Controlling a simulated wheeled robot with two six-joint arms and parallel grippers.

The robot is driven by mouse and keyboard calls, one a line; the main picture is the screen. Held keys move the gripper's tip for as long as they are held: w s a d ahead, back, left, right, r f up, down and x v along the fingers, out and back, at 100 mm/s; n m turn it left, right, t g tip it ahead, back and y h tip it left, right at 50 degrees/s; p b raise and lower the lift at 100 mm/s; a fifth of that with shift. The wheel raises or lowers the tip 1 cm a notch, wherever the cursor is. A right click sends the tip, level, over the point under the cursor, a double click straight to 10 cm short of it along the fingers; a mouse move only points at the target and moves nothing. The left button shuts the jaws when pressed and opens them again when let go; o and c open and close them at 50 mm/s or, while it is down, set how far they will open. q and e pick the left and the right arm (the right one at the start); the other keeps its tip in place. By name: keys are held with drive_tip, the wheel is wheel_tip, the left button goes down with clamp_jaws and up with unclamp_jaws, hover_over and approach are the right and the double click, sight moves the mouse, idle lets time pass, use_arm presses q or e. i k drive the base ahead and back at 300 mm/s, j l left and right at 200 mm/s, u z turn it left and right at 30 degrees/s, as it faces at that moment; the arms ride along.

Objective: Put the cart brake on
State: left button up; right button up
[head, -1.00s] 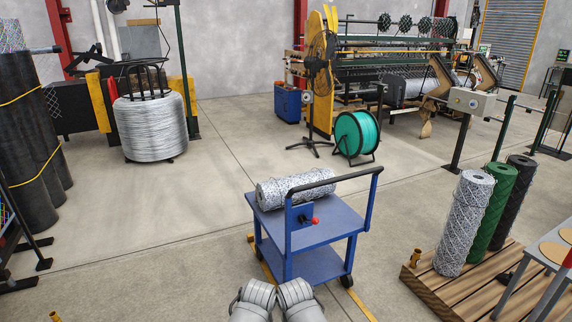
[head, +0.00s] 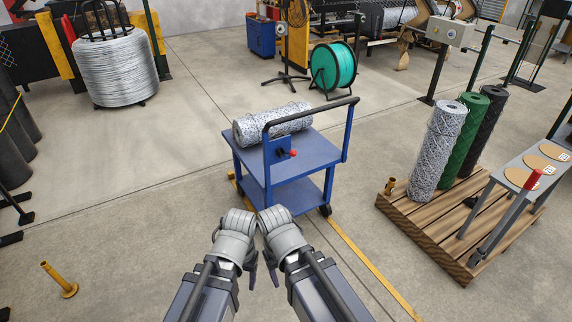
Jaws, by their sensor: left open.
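The blue cart (head: 312,150) stands on the floor ahead of me, with a black push handle, two shelves and dark wheels. A small blue plate on its near side carries a red-knobbed brake lever (head: 293,153). A grey mesh roll (head: 272,124) lies on the top shelf. My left gripper (head: 252,277) is open, low in the middle of the head view, and mostly hidden by its own arm. My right gripper (head: 272,274) is close beside it, too hidden to tell open from shut. Both are nearer to me than the cart and apart from it.
A wooden pallet (head: 452,252) with upright mesh rolls (head: 440,150) and a grey bench (head: 497,188) stand to the right. A yellow line (head: 372,268) runs along the floor by the cart. The floor left of the cart is clear.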

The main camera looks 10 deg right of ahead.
sight(292, 153)
drive_tip(key=i+j+z, duration=0.15)
drive_tip(key=i+z, duration=0.35)
drive_tip(key=i+j+z, duration=0.25)
drive_tip(key=z, duration=0.25)
